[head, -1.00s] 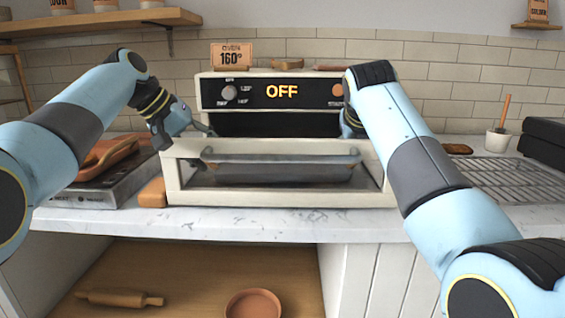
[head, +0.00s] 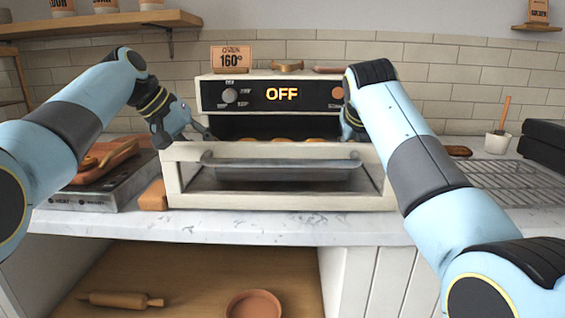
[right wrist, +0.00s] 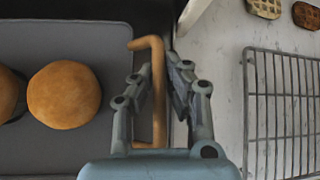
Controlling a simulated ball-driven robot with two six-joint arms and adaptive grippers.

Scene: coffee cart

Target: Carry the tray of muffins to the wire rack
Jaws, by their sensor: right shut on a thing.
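The tray of muffins is inside the open oven (head: 265,93). In the head view only muffin tops (head: 284,139) show above the lowered door's upper edge. In the right wrist view the grey tray (right wrist: 60,50) carries round golden muffins (right wrist: 64,95), and a tan handle (right wrist: 158,60) stands at its right side. My right gripper (right wrist: 160,75) is shut on that handle; its tips are mostly hidden in the head view. My left gripper (head: 209,134) is at the tray's left end, its grip unclear. The wire rack (head: 510,180) lies empty on the right counter; it also shows in the right wrist view (right wrist: 285,110).
The glass oven door (head: 275,180) stands in front of the tray. A hob with a wooden board (head: 108,163) is at left. A small pot (head: 497,142) and a dark box (head: 545,143) stand near the rack. Waffle-like pieces (right wrist: 264,8) lie beyond the rack.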

